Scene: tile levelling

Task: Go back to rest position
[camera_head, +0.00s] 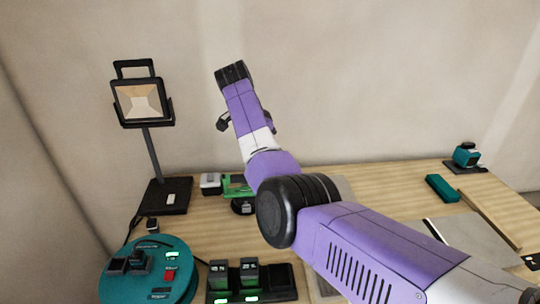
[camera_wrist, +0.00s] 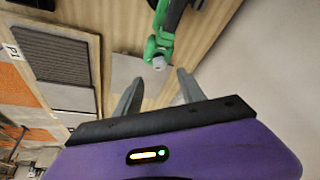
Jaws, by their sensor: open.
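My gripper (camera_wrist: 158,95) shows in the wrist view with its two grey fingers spread apart and nothing between them. Beyond the fingertips, a green and black tool (camera_wrist: 160,45) lies on the wooden table (camera_wrist: 118,35), apart from the fingers. In the head view my purple arm reaches up over the table, and part of a green tool (camera_head: 236,186) shows behind it.
A work lamp (camera_head: 142,102) stands at the back left. A teal round device (camera_head: 150,275) and a black charger with batteries (camera_head: 275,283) are at the front left. A teal box (camera_head: 441,188), a teal and black device (camera_head: 466,155) and grey tiles (camera_head: 465,246) are at the right.

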